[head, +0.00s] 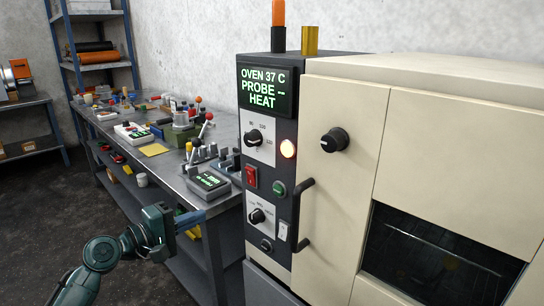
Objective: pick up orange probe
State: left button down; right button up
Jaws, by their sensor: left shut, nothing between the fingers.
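An upright orange rod (279,12) with a black lower part stands on top of the oven's control column, and its top is cut off by the picture's upper edge. It looks like the orange probe. A short brass cylinder (310,41) stands just right of it. The oven (420,105) fills the right side, and its display (267,88) reads "OVEN 37 C PROBE -- HEAT". My left gripper (203,216) is shut and empty at the lower left, beside the near end of the workbench, well below and apart from the rod. My right gripper is out of view.
A metal workbench (226,133) crowded with small instruments and parts runs back along the wall. A blue shelf unit (104,67) stands at the back left. The oven's door handle (301,216) and knobs stick out. The dark floor (45,210) at left is clear.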

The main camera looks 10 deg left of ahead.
aim_at(278, 6)
jog(key=k+l, duration=0.3)
jog(key=k, duration=0.15)
jog(key=k+l, duration=0.25)
jog(key=k, duration=0.2)
